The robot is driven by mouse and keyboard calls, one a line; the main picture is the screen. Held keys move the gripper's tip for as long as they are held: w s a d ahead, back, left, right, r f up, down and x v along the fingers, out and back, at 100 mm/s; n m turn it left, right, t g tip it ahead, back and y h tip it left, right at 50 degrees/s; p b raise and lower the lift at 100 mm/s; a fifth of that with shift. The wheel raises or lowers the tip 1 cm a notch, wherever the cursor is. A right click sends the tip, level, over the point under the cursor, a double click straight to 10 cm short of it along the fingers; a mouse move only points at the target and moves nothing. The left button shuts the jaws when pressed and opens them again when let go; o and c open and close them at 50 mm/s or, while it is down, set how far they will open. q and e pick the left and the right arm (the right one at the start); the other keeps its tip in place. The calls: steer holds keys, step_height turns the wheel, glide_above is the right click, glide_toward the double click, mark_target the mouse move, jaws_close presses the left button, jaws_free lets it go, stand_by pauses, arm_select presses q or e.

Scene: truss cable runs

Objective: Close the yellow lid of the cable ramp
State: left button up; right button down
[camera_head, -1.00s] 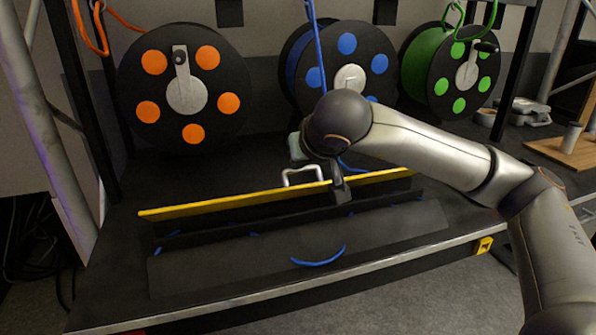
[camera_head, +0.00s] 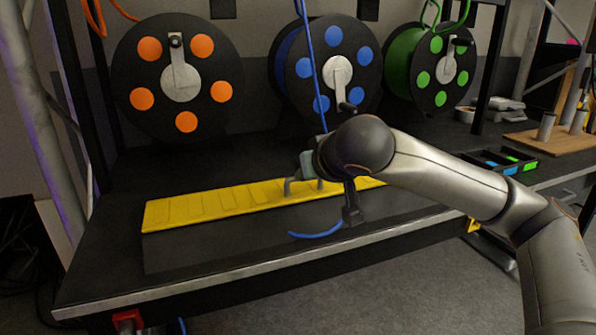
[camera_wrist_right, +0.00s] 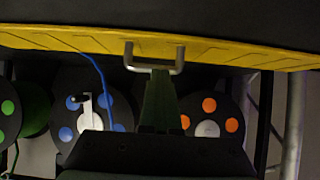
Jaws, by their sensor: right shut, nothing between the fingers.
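The cable ramp's yellow lid (camera_head: 215,205) lies folded down over the ramp, its ribbed yellow face showing; I cannot tell whether it is fully seated. Its metal handle (camera_head: 288,187) stands up near the middle and shows in the right wrist view (camera_wrist_right: 153,67). My right gripper (camera_head: 306,166) is shut and empty, its greenish fingers (camera_wrist_right: 160,78) right at the handle; I cannot tell whether they touch it. My right wrist hides part of the lid's right side. The ramp's black front slope (camera_head: 220,245) lies before the lid. My left gripper is out of view.
A blue cable (camera_head: 316,233) curves over the front slope. Orange (camera_head: 180,72), blue (camera_head: 335,65) and green (camera_head: 432,70) reels stand behind. A black tray (camera_head: 500,163) sits at the right. The bench's metal front edge (camera_head: 250,263) is clear.

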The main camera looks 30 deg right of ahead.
mark_target(304, 199)
steer(key=f, duration=0.1)
steer(key=s+f+b, duration=0.1)
steer(key=shift+a+f, duration=0.1)
steer(key=shift+f, duration=0.2)
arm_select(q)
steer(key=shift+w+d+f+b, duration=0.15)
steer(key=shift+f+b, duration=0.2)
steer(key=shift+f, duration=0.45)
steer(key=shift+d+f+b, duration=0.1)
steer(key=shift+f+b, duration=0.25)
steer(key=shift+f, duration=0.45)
arm_select(e)
steer(key=shift+s+f, duration=0.15)
steer(key=shift+f, duration=0.45)
steer(key=shift+s+f, duration=0.1)
steer(key=shift+f, duration=0.15)
